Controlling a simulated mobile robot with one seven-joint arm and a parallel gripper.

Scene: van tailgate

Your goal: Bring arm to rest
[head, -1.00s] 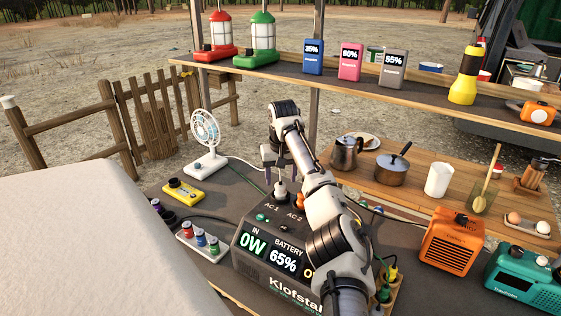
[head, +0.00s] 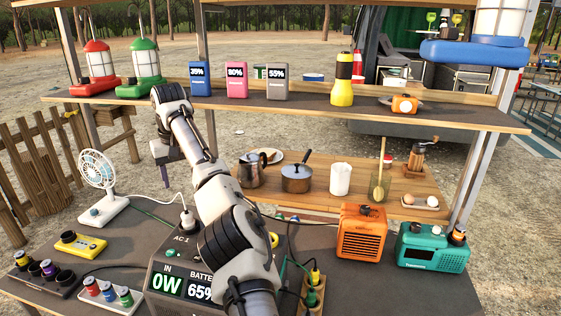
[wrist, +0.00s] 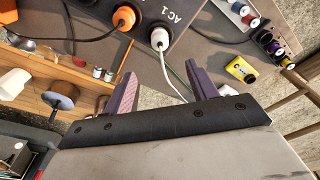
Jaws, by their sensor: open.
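My gripper (head: 165,172) hangs above the table, left of centre in the head view, partly hidden by my arm. In the wrist view its two purple fingers (wrist: 163,93) are apart with nothing held between them. The power station (head: 170,262) reads IN 0W and battery 65%, and my arm covers part of its front. A white plug (head: 187,218) sits in its AC 1 socket, with a cable running to the white fan (head: 100,185). An orange plug (wrist: 124,17) is beside it in the wrist view.
A shelf (head: 300,105) with lanterns and battery packs runs behind my arm. An orange heater (head: 362,232) and a teal radio (head: 432,248) stand at the right. A kettle (head: 251,170) and a pot (head: 296,178) stand on the wooden counter. A yellow device (head: 78,245) lies at the left.

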